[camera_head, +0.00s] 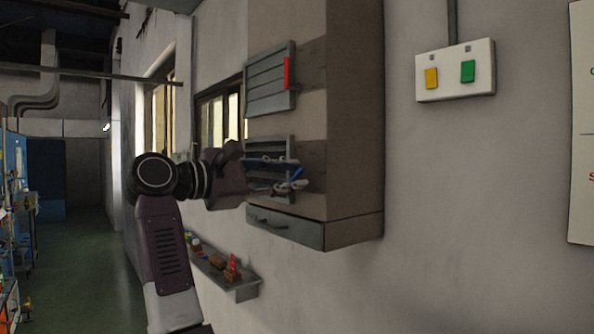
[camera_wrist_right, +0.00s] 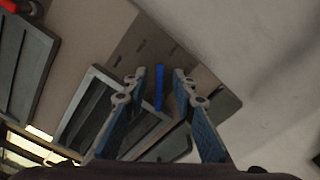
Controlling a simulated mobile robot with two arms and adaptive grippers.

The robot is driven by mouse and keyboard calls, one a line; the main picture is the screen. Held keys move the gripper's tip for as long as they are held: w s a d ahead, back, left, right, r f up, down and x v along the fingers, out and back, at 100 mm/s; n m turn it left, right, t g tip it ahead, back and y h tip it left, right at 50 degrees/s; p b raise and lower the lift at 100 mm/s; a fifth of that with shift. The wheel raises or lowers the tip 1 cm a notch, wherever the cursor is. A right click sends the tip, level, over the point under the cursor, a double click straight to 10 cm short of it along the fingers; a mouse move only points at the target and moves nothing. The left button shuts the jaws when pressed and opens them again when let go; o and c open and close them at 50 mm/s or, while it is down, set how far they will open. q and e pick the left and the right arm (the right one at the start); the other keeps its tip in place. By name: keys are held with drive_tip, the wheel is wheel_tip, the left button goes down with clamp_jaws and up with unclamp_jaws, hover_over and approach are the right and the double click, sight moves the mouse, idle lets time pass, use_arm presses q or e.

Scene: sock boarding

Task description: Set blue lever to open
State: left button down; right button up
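The blue lever (camera_head: 297,174) is on the right edge of the lower louvred vent (camera_head: 283,147) on the wall cabinet. In the right wrist view the blue lever (camera_wrist_right: 159,88) is a straight bar between my two fingers. My right gripper (camera_head: 293,172) is open, its fingers either side of the lever; it also shows open in the wrist view (camera_wrist_right: 160,76). A gap shows on both sides of the lever, and I cannot see contact. The fingers partly hide the lower vent in the head view. My left gripper is not in view.
A red lever (camera_head: 287,73) is on the upper vent (camera_head: 264,84), upright. A drawer (camera_head: 285,228) is under the vents. A small shelf (camera_head: 240,287) with several items hangs below. A switch panel (camera_head: 455,71) with yellow and green switches is on the wall at right.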

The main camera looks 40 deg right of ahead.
drive_tip(key=shift+s+d, duration=0.1)
drive_tip(key=shift+d, duration=0.85)
drive_tip(key=shift+c, duration=0.5)
clamp_jaws()
